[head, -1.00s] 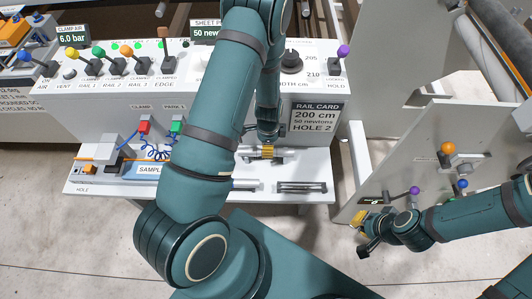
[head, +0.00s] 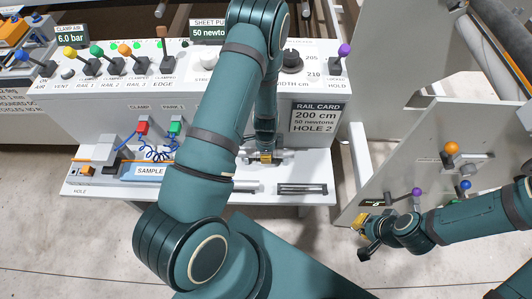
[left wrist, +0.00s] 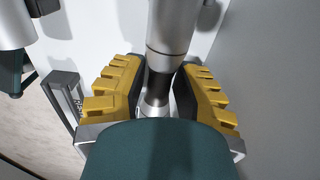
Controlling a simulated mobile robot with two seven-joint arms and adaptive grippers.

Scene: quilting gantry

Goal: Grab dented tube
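A silver tube (left wrist: 172,28) with a dark band runs down the left wrist view, between the yellow-ridged fingers of my left gripper (left wrist: 160,88). A narrow gap shows along its left side; firm contact cannot be made out. In the head view my left gripper (head: 264,157) is low over the white shelf, partly hidden by my forearm, with a grey tube (head: 284,154) beside it. I cannot make out a dent. My right gripper (head: 363,236) is empty, fingers apart, at the right, away from the shelf.
The white shelf (head: 318,170) also bears a grey piece in a dark holder (head: 302,189). Behind it stands a console with knobs and a rail card (head: 318,117). A grey panel with coloured knobs (head: 440,180) stands close to my right arm.

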